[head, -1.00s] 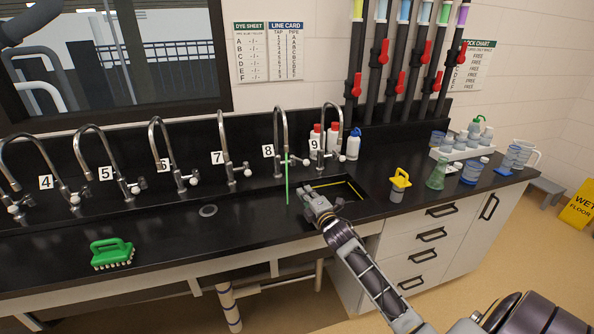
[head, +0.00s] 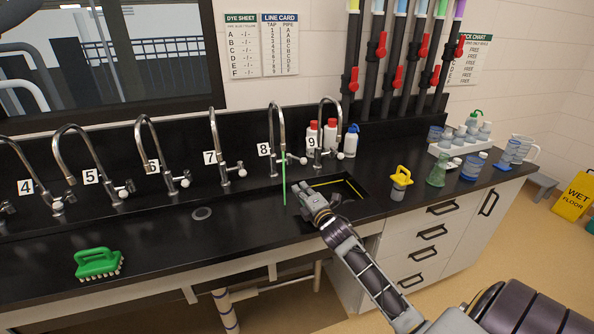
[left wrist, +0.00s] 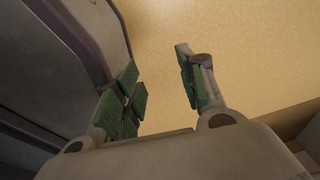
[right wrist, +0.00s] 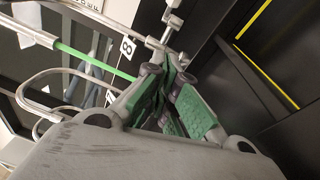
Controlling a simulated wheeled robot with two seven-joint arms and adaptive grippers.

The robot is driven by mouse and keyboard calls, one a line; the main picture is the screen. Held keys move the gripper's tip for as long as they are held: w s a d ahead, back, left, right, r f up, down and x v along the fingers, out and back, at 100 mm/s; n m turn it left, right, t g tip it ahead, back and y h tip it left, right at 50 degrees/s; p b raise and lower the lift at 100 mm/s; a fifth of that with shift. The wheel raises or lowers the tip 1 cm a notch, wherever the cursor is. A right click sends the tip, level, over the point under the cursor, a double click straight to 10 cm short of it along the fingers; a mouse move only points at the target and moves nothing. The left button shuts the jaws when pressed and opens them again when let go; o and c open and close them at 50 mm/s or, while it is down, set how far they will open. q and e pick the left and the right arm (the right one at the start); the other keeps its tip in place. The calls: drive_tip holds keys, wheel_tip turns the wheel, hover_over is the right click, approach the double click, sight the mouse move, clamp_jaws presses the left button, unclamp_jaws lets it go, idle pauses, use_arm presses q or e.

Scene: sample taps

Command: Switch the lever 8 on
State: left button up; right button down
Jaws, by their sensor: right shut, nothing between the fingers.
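Tap 8 (head: 272,125) is a curved chrome tap at the back of the black counter, with its number label (head: 263,149) on the left. Its white-ended lever (head: 302,160) points right. A thin green vertical line (head: 284,185), looking like a stream, hangs below its spout; the line also crosses the right wrist view (right wrist: 95,62). My right gripper (head: 296,188) is shut and empty, in front of and below the lever, just right of the green line and apart from the lever. My left gripper (left wrist: 160,70) is open and empty, seen only in its wrist view.
Tap 9 (head: 330,105) stands close on the right, with bottles (head: 351,142) behind it. Tap 7 (head: 213,140) is on the left. A green brush (head: 98,263) and a yellow-handled item (head: 401,180) sit on the counter.

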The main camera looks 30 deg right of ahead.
sight(296, 158)
drive_tip(key=shift+w+d, duration=0.15)
drive_tip(key=shift+w, duration=1.45)
drive_tip(key=shift+w+d+r, duration=0.1)
drive_tip(key=shift+w+d, duration=0.05)
drive_tip(key=shift+w, duration=0.5)
drive_tip(key=shift+w+d+r, duration=0.1)
drive_tip(key=shift+w+d, duration=0.05)
drive_tip(key=shift+w, duration=2)
drive_tip(key=shift+w+d, duration=0.15)
drive_tip(key=shift+w, duration=0.5)
use_arm(q)
drive_tip(key=shift+s+a+r+p, duration=0.1)
drive_tip(key=shift+s+a+p, duration=0.2)
drive_tip(key=shift+s+a, duration=0.3)
use_arm(e)
drive_tip(key=shift+w+d+r, duration=0.1)
drive_tip(key=shift+d+r, duration=0.1)
drive_tip(key=shift+d, duration=0.75)
drive_tip(key=shift+w+d+r, duration=0.1)
drive_tip(key=shift+d+r, duration=0.1)
drive_tip(key=shift+d, duration=0.75)
use_arm(q)
drive_tip(key=shift+w, duration=0.1)
